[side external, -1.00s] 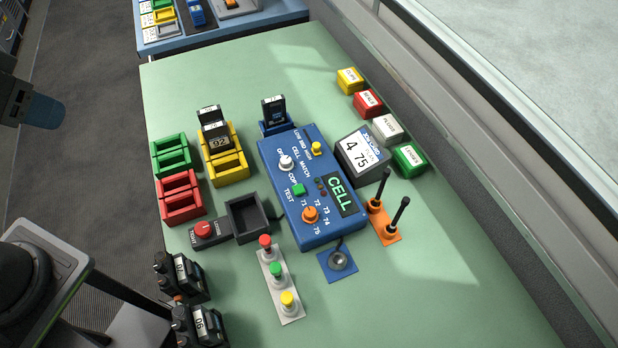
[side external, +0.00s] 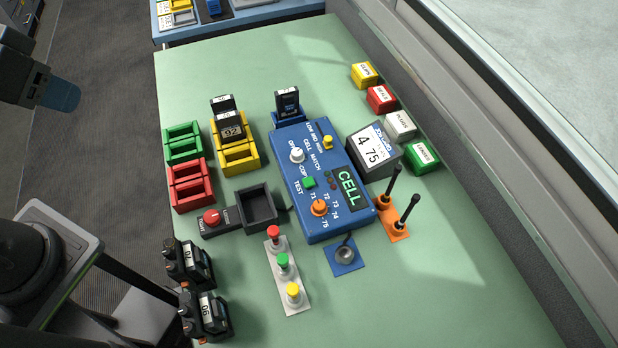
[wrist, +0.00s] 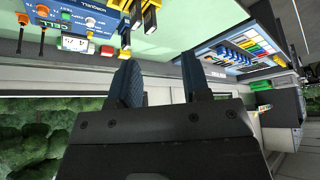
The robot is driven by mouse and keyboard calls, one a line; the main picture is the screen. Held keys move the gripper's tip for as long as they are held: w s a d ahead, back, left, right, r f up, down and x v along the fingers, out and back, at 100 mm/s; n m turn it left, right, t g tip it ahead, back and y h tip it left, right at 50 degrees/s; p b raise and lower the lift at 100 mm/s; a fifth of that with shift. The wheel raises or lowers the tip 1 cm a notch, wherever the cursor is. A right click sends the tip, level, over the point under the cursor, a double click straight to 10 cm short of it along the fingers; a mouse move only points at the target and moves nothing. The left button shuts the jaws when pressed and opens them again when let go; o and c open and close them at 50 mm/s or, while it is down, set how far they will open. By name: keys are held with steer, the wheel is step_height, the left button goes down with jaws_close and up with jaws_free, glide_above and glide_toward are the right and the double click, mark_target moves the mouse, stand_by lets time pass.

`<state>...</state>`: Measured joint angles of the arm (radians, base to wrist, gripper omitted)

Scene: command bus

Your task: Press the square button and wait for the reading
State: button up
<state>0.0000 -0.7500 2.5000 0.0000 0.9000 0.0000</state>
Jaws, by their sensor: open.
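The square green button (side external: 309,183) sits beside the word TEST on the blue tester box (side external: 322,226) in the side external view. The box's dark display (side external: 349,189) reads CELL in green letters. An orange dial (side external: 319,208), a white knob (side external: 296,155) and a small yellow switch (side external: 328,142) share its face. In the wrist view my gripper (wrist: 163,78) has its two dark blue fingers apart with nothing between them. The tester box (wrist: 55,16) shows at that view's upper left, well away from the fingers. The green button cannot be made out there.
A dark battery pack (side external: 287,102) stands at the box's far end. A charger tray (side external: 257,206), a three-button strip (side external: 286,272) and coloured bins (side external: 190,187) are left. The front right bench is clear.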

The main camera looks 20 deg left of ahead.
jaws_close()
stand_by(1.5)
